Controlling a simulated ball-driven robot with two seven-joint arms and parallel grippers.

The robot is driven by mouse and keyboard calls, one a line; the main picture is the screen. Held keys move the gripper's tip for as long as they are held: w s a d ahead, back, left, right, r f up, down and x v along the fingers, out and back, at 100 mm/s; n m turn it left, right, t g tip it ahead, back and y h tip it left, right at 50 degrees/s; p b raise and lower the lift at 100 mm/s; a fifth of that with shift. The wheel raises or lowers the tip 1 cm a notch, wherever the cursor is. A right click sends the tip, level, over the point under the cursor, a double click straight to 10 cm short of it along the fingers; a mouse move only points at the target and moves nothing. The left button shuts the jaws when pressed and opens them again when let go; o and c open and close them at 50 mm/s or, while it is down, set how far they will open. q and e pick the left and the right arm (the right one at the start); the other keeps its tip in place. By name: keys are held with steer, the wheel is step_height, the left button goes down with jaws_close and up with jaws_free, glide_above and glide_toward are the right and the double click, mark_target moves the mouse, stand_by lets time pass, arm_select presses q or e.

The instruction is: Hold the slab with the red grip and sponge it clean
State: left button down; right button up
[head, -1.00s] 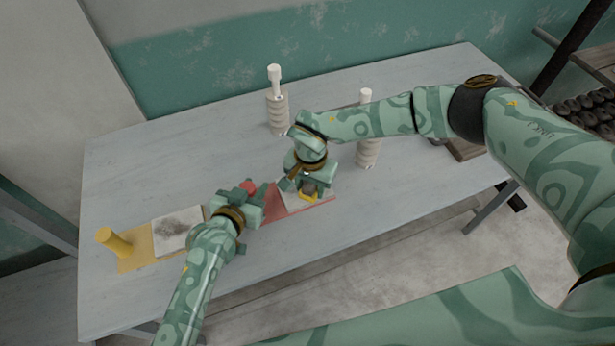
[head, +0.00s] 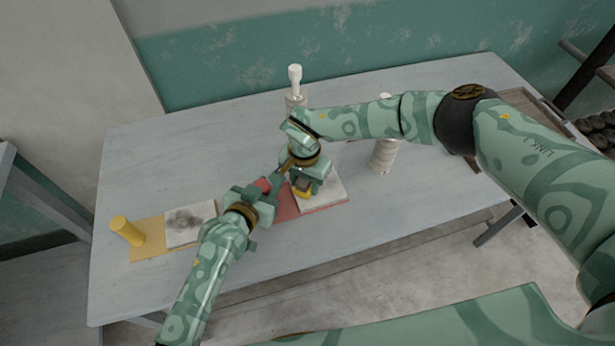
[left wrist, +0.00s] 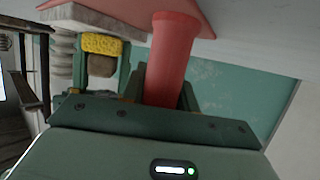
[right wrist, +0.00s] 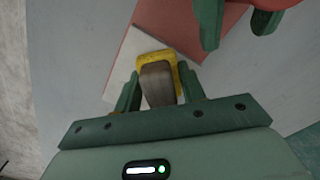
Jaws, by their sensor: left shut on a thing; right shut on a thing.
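A pale slab (head: 333,188) lies on a red board (head: 286,207) near the table's front edge; the part I see looks pale and free of dark smudges. My left gripper (head: 262,192) is shut on the board's upright red grip (head: 264,184), which also shows between its fingers in the left wrist view (left wrist: 170,58). My right gripper (head: 304,184) is shut on a sponge (head: 302,195) with a yellow face and brown body, at the slab's left part. The right wrist view shows the sponge (right wrist: 157,78) over the slab (right wrist: 124,68); its contact face is hidden.
A yellow board (head: 150,253) with a yellow grip (head: 127,231) and a dark-smudged slab (head: 190,224) lies at the left. Two pale ribbed stands (head: 294,98) (head: 383,157) stand behind and right of my right gripper. The table's back left is clear.

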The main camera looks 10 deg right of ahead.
mark_target(309, 193)
steer(key=shift+s+d+f, duration=0.1)
steer(key=shift+s+d, duration=0.05)
steer(key=shift+s, duration=0.5)
steer(key=shift+s+d+f, duration=0.1)
steer(key=shift+s, duration=0.5)
steer(key=shift+r, duration=0.1)
arm_select(q)
steer(key=shift+f, duration=0.1)
arm_select(e)
steer(key=shift+r, duration=3.95)
arm_select(q)
steer(key=c, duration=1)
jaws_free()
steer(key=v, duration=1.2)
